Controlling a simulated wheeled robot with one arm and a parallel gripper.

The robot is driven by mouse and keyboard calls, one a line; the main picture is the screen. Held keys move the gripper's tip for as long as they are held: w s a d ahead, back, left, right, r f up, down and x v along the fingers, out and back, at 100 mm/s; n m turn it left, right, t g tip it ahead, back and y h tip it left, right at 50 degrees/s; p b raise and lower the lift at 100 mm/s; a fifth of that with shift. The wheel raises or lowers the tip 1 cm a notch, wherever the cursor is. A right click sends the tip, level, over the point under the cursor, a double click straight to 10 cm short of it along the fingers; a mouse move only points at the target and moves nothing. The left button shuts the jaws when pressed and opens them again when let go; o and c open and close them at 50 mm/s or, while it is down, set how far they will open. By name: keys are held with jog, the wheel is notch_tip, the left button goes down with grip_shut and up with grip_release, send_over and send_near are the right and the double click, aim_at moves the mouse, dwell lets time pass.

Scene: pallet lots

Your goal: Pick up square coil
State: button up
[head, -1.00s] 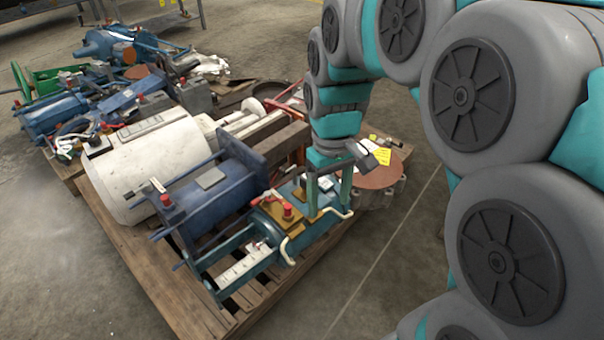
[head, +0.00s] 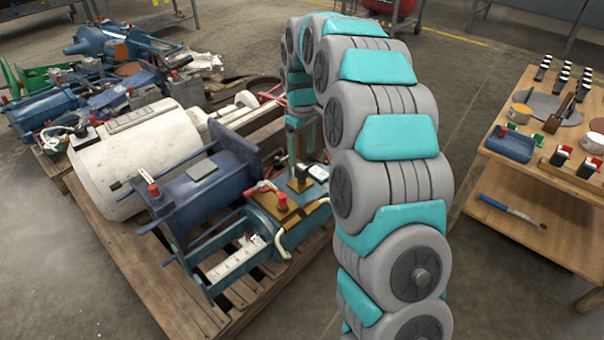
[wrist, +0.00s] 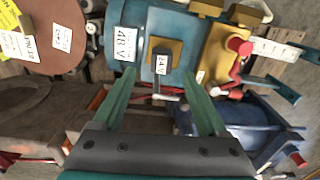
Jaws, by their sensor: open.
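A small dark block labelled "24 V" (wrist: 162,61), which looks like the square coil, sits on a gold plate (wrist: 176,47) on a blue-green cylinder (wrist: 150,22) labelled "48 V" in the wrist view. My gripper (wrist: 160,76) is open, its two green fingers apart on either side of the block's line. Nothing is held between them. Whether the fingers are level with the block is unclear. In the head view my arm partly hides the gripper above the blue-green machine (head: 250,222).
A wooden pallet (head: 160,285) carries several machines, including a white cylinder (head: 140,160) and a blue cylinder (head: 205,185). A brown disc (wrist: 42,30) lies at the wrist view's upper left. A wooden workbench (head: 480,160) with small parts stands right; floor is clear between.

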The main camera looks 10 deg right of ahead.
aim_at(302, 166)
jog(key=f+b, duration=0.1)
jog(key=f, duration=0.6)
jog(key=shift+s+f, duration=0.1)
jog(key=shift+s, duration=0.1)
grip_shut()
dwell(0.4)
